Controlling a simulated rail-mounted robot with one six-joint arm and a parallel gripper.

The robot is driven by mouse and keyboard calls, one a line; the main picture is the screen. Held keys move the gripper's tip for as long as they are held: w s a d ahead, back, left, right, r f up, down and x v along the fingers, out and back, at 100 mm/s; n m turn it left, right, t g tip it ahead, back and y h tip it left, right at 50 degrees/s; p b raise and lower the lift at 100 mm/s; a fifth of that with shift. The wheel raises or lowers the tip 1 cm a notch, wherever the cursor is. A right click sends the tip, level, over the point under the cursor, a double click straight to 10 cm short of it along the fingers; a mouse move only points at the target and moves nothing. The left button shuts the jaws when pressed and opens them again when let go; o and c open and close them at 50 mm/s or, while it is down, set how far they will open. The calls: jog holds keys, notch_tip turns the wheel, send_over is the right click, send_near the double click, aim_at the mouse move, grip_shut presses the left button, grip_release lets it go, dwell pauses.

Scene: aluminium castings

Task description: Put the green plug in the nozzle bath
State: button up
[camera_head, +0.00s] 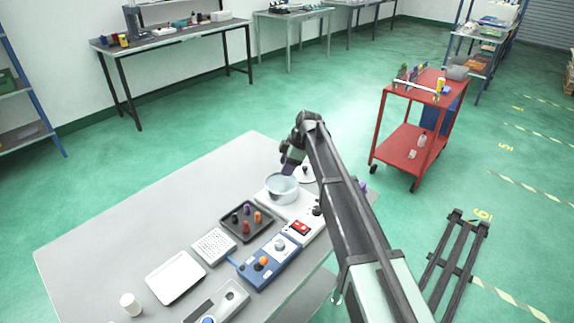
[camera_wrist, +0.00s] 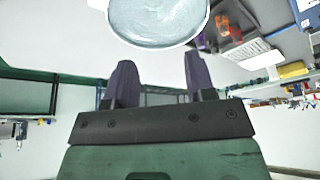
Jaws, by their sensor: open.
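A round pale bowl (camera_head: 283,188), which I take for the nozzle bath, stands on a white base on the grey table. It also shows large at the top of the wrist view (camera_wrist: 158,20). My gripper (camera_head: 286,172) is at the bowl's far side in the head view, close to its rim. In the wrist view its two dark fingers (camera_wrist: 159,80) are apart with nothing between them. A dark tray (camera_head: 228,228) left of the bowl holds several small plugs. A dark plug (camera_head: 235,217) there may be the green one; its colour is too dark to tell.
A white perforated block (camera_head: 213,246), a white tray (camera_head: 175,277) and a blue box with an orange knob (camera_head: 250,274) stand nearer. A white box with a red switch (camera_head: 301,229) is right of the tray. The table's left part is clear.

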jog(key=s+d+m+h, duration=0.1)
jog(key=s+d+m, duration=0.5)
jog(key=s, duration=0.5)
jog(key=s+d+f+m+h, duration=0.1)
jog(key=s+d+m+h, duration=0.1)
jog(key=s+d+m, duration=0.4)
jog(key=s+d+m+h, duration=0.1)
jog(key=s+d+m, duration=0.6)
jog(key=s, duration=0.9)
jog(key=shift+d+f+h, duration=0.15)
jog(key=shift+d+h, duration=0.15)
jog(key=shift+d, duration=0.6)
